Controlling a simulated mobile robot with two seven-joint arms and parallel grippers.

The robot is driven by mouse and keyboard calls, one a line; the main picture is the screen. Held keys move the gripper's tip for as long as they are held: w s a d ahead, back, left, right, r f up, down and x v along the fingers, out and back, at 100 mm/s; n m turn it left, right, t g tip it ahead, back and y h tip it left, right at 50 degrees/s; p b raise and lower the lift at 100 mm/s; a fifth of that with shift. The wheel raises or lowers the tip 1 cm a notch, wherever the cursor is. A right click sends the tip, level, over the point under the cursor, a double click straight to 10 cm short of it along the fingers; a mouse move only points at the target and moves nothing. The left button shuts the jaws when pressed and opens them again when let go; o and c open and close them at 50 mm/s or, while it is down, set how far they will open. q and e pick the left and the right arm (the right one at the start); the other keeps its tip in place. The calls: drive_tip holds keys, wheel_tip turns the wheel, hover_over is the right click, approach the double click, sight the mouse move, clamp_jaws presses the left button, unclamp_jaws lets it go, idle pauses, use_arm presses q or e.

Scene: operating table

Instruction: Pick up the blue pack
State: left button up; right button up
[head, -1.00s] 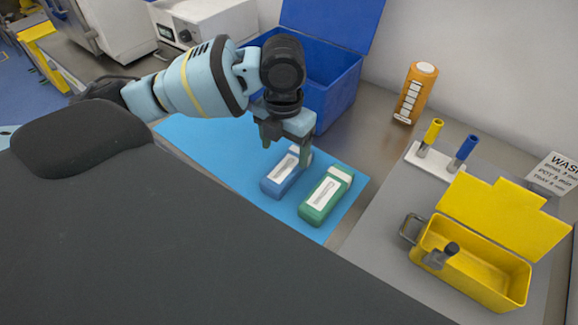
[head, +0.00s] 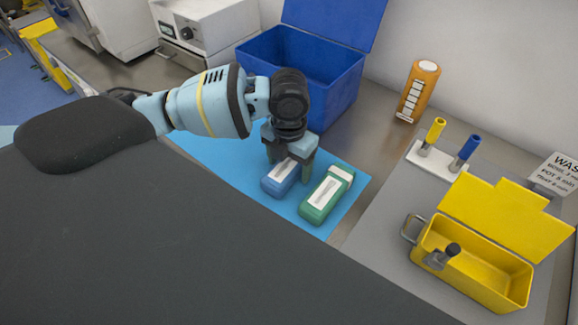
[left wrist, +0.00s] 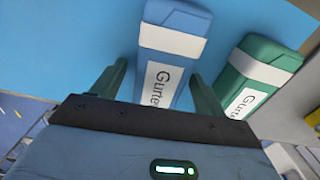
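The blue pack (head: 279,178) lies on the light blue mat (head: 225,158), with a white label and a white band. It also shows in the left wrist view (left wrist: 176,20), its length running between my fingers. My left gripper (head: 290,170) is open over the pack's far part, one finger to each side, pointing down. In the left wrist view the left gripper (left wrist: 160,92) has its fingers apart with the pack between or just below them; I cannot tell its exact height. My right gripper is not in view.
A green pack (head: 326,196) lies close to the right of the blue one. An open blue box (head: 335,95) stands behind. An orange bottle (head: 417,92), a stand with two handles (head: 437,162) and an open yellow box (head: 465,285) are to the right.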

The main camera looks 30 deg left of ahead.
sight(289, 163)
use_arm(q)
drive_tip(key=c, duration=1.1)
wheel_tip(289, 163, up, 10)
drive_tip(key=shift+r, duration=0.1)
